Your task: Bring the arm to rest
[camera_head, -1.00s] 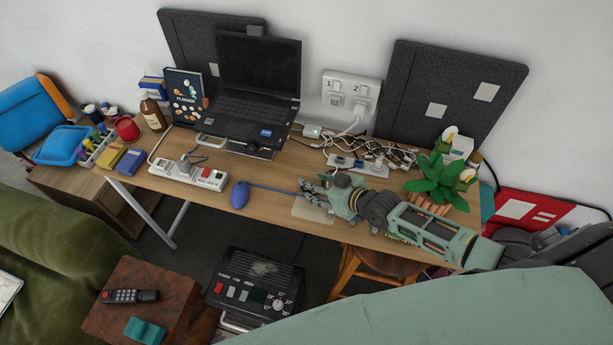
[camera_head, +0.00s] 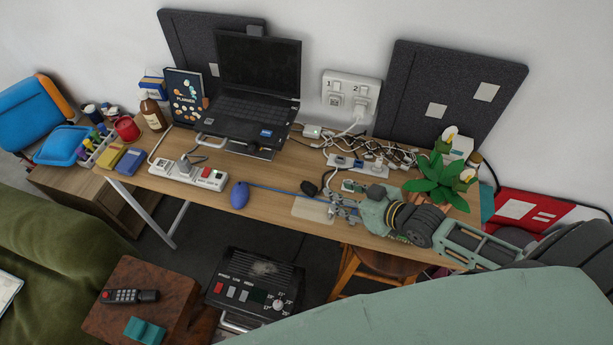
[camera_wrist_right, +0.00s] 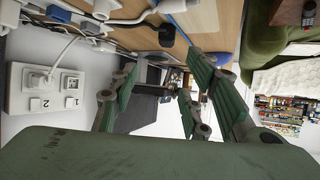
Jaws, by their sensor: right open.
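My right arm reaches in from the right over the wooden desk (camera_head: 282,176) in the head view. Its gripper (camera_head: 338,207) is over the right half of the desk, near the front edge, pointing left. The right wrist view shows the gripper (camera_wrist_right: 160,95) open, its green-padded fingers apart with nothing between them. A small black object (camera_head: 309,188) lies on the desk just beyond the fingertips. My left gripper shows in neither view.
A laptop (camera_head: 255,90) stands at the back, with a blue mouse (camera_head: 239,195) and a power strip (camera_head: 188,173) in front. A plant (camera_head: 439,180), tangled cables and a second power strip (camera_head: 357,164) are close behind my right arm. A black heater (camera_head: 254,287) stands below.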

